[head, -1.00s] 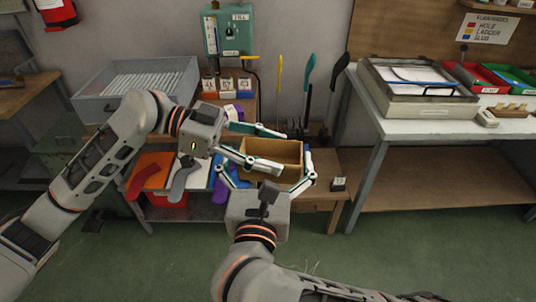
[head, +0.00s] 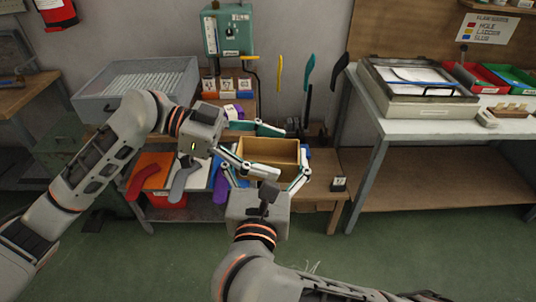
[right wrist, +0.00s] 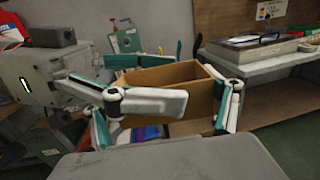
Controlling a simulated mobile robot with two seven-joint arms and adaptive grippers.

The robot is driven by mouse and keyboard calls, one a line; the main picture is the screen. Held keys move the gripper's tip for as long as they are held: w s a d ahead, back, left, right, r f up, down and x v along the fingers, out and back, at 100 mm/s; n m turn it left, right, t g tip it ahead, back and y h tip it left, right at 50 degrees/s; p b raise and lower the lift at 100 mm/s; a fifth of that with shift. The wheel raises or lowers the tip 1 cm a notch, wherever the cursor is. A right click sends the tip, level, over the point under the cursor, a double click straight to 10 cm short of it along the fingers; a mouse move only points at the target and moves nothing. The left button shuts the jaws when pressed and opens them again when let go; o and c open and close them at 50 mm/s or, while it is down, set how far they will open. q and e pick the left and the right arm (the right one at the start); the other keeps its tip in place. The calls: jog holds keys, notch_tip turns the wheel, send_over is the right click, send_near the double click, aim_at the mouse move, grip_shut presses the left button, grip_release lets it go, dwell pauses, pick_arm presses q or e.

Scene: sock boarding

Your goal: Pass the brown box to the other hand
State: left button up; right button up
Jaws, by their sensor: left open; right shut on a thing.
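The brown box (head: 268,151) is an open-topped carton with a divider inside, held in the air in front of the low bench. It also shows in the right wrist view (right wrist: 190,98). My right gripper (head: 266,170) is shut on the box from the near side, with its fingers along the left and right sides. My left gripper (head: 262,146) is open, with one finger beyond the box's far left corner and one by its near left side. In the right wrist view the left gripper (right wrist: 165,80) spans the box's left end. Whether its fingers touch the box is unclear.
A low bench (head: 315,190) behind the box carries sock forms and numbered blocks. A grey bin (head: 95,100) stands at left. A white table (head: 440,125) with a document tray (head: 420,100) stands at right. Green floor is free in front.

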pick_arm(q)
jog(key=v, duration=1.2)
notch_tip(320, 180, down, 30)
jog(key=w+n+t+y, duration=0.2)
jog(key=n+t+y, duration=0.3)
jog(key=n+t, duration=0.35)
jog(key=s+a+f+n+t+y, duration=0.1)
jog(key=s+a+f+n+y, duration=0.1)
jog(key=s+f, duration=0.5)
jog(key=s+a+f+n+t+y, duration=0.1)
jog(key=s+f+y, duration=0.4)
jog(key=s, duration=0.5)
notch_tip(320, 180, down, 3)
jog(key=a+n, duration=0.1)
jog(key=n, duration=0.1)
jog(key=shift+s+a+r+n+t, duration=0.15)
jog(key=shift+s+a+n+t, duration=0.15)
jog(key=shift+a+n+t, duration=0.1)
